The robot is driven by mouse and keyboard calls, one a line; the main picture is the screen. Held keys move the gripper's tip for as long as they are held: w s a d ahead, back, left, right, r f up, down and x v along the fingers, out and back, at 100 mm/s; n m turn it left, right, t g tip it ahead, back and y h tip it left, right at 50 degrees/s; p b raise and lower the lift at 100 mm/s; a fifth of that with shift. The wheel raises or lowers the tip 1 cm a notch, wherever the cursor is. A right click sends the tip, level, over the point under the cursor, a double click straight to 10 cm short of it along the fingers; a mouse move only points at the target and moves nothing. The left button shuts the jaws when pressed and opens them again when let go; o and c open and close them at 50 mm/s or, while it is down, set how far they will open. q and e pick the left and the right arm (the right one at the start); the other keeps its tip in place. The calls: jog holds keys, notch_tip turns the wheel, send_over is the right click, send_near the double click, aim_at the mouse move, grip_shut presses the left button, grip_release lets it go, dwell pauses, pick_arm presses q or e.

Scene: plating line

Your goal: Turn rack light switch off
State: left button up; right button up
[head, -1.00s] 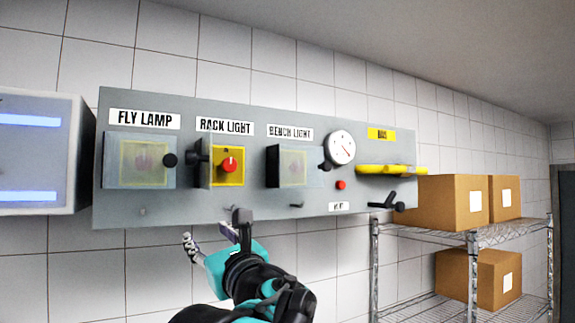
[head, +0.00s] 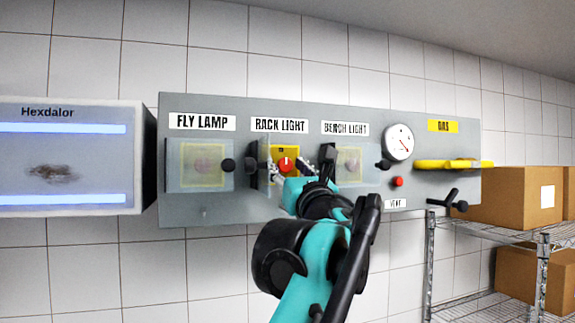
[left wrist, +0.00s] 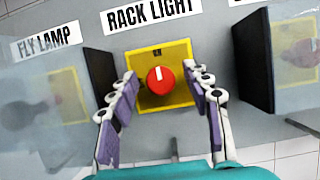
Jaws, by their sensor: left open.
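The rack light switch is a red round knob (head: 286,164) with a white mark, on a yellow plate (left wrist: 178,94) under the RACK LIGHT label (head: 279,125). Its clear cover (head: 263,163) is swung open to the left. In the left wrist view the knob (left wrist: 160,80) sits uncovered, with its white mark pointing up. My left gripper (left wrist: 166,100) is open, with one finger on each side of the knob and apart from it. In the head view the left gripper (head: 292,172) is in front of the switch and partly hides its plate. My right gripper does not show.
The FLY LAMP switch (head: 200,166) on the left and the BENCH LIGHT switch (head: 352,166) on the right have closed clear covers. A gauge (head: 398,142), a yellow gas handle (head: 450,164) and a red button (head: 398,182) are further right. Boxes (head: 510,198) stand on a wire shelf (head: 490,235).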

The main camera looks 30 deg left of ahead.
pick_arm(q)
grip_shut()
jog(key=n+g+p, duration=0.1)
jog(key=n, duration=0.1)
jog(key=n+g+y+p, duration=0.1)
jog(key=n+p, duration=0.1)
jog(key=n, duration=0.1)
jog(key=n+g+y+p, duration=0.1)
jog(key=n, duration=0.2)
jog(key=shift+w+d+r+g+p, duration=0.1)
jog(key=shift+r+g+p, duration=0.2)
jog(key=shift+g, duration=0.1)
jog(key=n+g+p, duration=0.1)
jog(key=n+p, duration=0.1)
jog(key=n, duration=0.2)
jog(key=n+g+p, duration=0.2)
jog(key=n+p, duration=0.1)
jog(key=n, duration=0.1)
jog(key=n+g+h+p, duration=0.1)
jog(key=n+p, duration=0.1)
jog(key=n, duration=0.1)
jog(key=shift+f+n+g+h+p, duration=0.15)
jog(key=shift+n+g+h+p, duration=0.3)
jog(key=shift+n, duration=1.25)
